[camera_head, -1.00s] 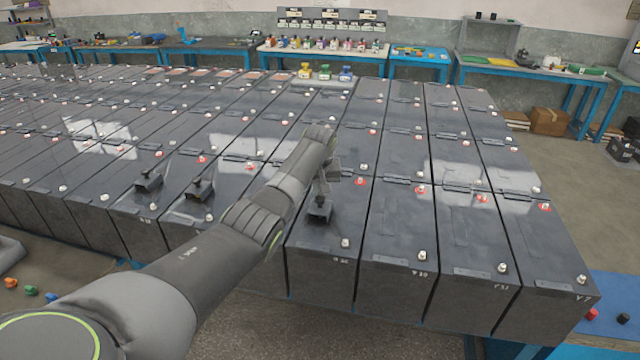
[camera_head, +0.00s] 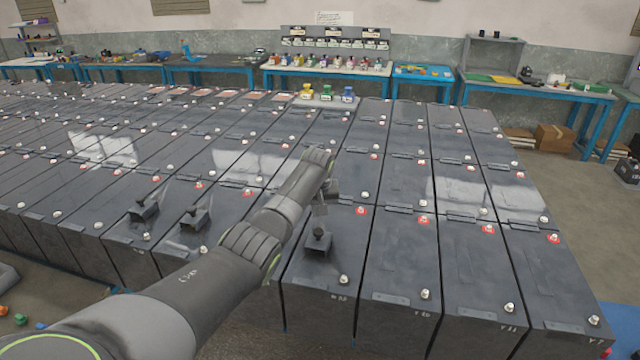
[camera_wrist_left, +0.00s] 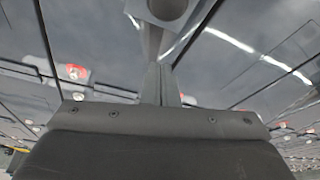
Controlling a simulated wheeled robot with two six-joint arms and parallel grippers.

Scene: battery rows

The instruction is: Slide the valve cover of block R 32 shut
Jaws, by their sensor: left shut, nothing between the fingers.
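A dark valve cover (camera_head: 318,242) with an upright knob sits on top of a front-row block (camera_head: 318,290); the block's front label is too small to read for sure. My left gripper (camera_head: 321,210) is shut and empty, pointing down just behind the cover's knob. I cannot tell whether it touches it. In the left wrist view the shut fingers (camera_wrist_left: 161,85) reach over a dark block top, and a grey part with a round face (camera_wrist_left: 168,8) shows at the top edge; I cannot tell surely if it is the knob. My right gripper is not in view.
Two similar covers with knobs (camera_head: 143,211) (camera_head: 194,219) stand on blocks to the left. White caps and red-ringed caps (camera_head: 424,221) dot the block tops. Blue workbenches (camera_head: 318,68) line the back wall. Open floor lies to the right.

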